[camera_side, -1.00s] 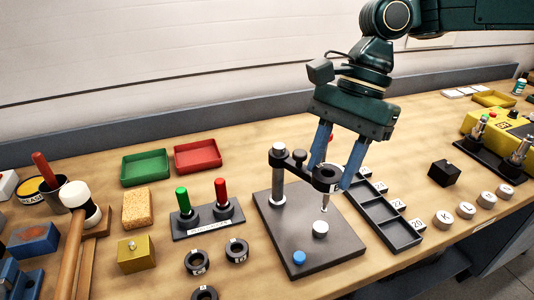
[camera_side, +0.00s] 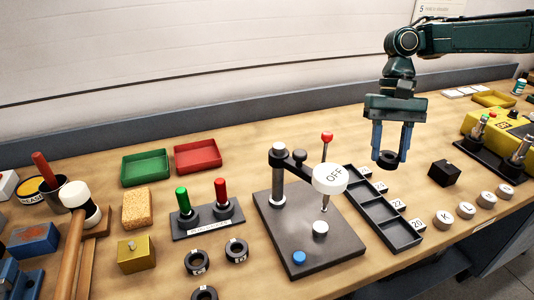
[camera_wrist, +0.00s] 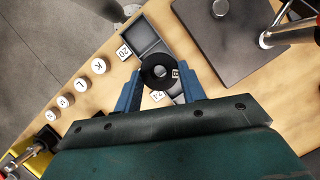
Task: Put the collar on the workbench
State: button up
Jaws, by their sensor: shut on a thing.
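My gripper (camera_side: 391,148) is shut on a black ring-shaped collar (camera_side: 388,160), which hangs between its blue fingertips above the workbench (camera_side: 415,172), right of the divided tray and left of the black block. In the wrist view the collar (camera_wrist: 155,70) is between the fingers (camera_wrist: 155,88), its hole partly seen, with a small label at its right edge. It overlaps the tray in that view. The gap between collar and bench is hard to judge.
A black block (camera_side: 444,173) and several lettered white knobs sit right. Loose collars (camera_side: 197,262) lie front left.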

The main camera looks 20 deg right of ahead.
jog(key=shift+d+f+n, duration=0.5)
jog(key=shift+d+f, duration=0.75)
jog(key=shift+d, duration=0.2)
notch_tip(320, 180, up, 9)
jog(key=m+t, duration=0.8)
jog(key=m, duration=2.1)
send_over(437, 151)
jog(key=s, duration=0.2)
jog(key=shift+w+d+f+h, duration=0.1)
jog(key=shift+w+f+h, duration=0.1)
jog(key=shift+h, duration=0.2)
jog(key=shift+f, duration=0.1)
notch_tip(437, 151, down, 20)
jog(key=shift+r, duration=0.1)
